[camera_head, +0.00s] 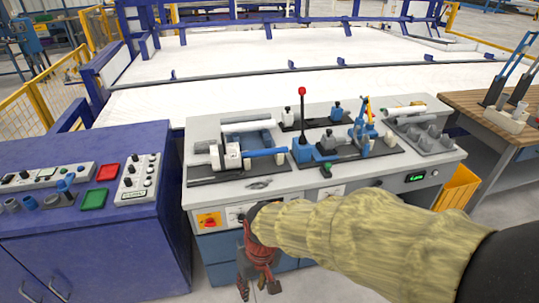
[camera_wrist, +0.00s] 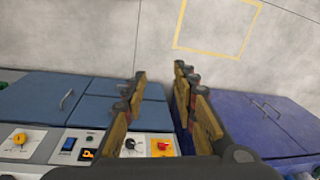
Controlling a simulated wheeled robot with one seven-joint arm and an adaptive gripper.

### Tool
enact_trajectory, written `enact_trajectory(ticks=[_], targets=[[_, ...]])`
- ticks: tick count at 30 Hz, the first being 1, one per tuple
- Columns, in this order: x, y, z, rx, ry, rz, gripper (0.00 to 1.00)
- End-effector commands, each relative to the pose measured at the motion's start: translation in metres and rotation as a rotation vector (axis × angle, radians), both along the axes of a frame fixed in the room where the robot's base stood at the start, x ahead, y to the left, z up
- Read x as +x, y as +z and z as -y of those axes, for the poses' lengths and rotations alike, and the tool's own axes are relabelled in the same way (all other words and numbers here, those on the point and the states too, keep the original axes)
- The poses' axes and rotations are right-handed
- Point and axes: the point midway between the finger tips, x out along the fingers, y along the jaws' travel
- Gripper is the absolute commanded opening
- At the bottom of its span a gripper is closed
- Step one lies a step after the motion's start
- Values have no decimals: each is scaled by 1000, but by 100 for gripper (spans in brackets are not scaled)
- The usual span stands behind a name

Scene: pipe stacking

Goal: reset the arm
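My arm comes in from the lower right of the head view in a shaggy yellowish cover. My gripper (camera_head: 258,286) hangs down in front of the grey workbench (camera_head: 330,193), below its top and before its blue drawers. In the wrist view my gripper (camera_wrist: 160,74) shows two fingers spread apart, with floor and blue cabinet fronts visible between them. It is open and holds nothing. The fingers touch no object that I can see.
A blue console (camera_head: 150,215) with red and green buttons stands at the left. Pipes and blue fixtures lie on the bench top. A wooden-topped table (camera_head: 470,105) and yellow bin (camera_head: 457,187) are at the right. The wrist view shows open floor (camera_wrist: 90,40).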

Motion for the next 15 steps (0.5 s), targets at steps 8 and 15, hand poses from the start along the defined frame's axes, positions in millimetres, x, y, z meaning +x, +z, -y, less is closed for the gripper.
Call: enact_trajectory(ticks=[8,15], targets=[[-39,76,110,-49,-143,69,28],[-61,128,177,-44,-274,237,28]])
